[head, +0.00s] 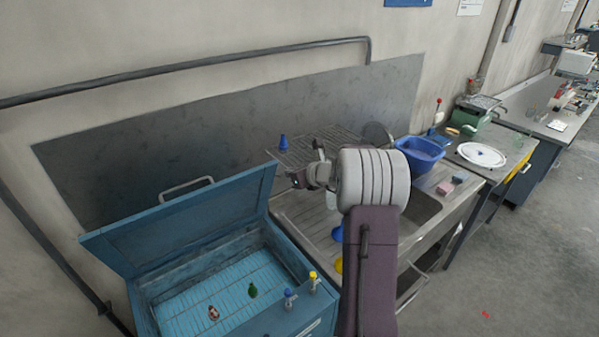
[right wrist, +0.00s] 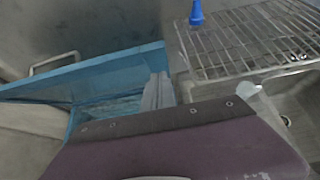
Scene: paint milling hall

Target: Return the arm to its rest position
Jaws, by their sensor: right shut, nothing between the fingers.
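My right arm reaches up from the bottom of the head view. Its gripper (head: 299,179) points left, over the space between the open blue chest and the sink unit. The gripper is shut and empty. In the right wrist view its grey fingers (right wrist: 157,92) appear together in front of the blue chest (right wrist: 100,82). No left arm or left gripper shows.
The blue chest (head: 109,242) stands open at the left, with several small items inside and on its front edge. A wire rack (head: 318,148) with a blue cone (head: 283,142), a sink unit (head: 440,213) and a blue basin (head: 420,152) are nearby.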

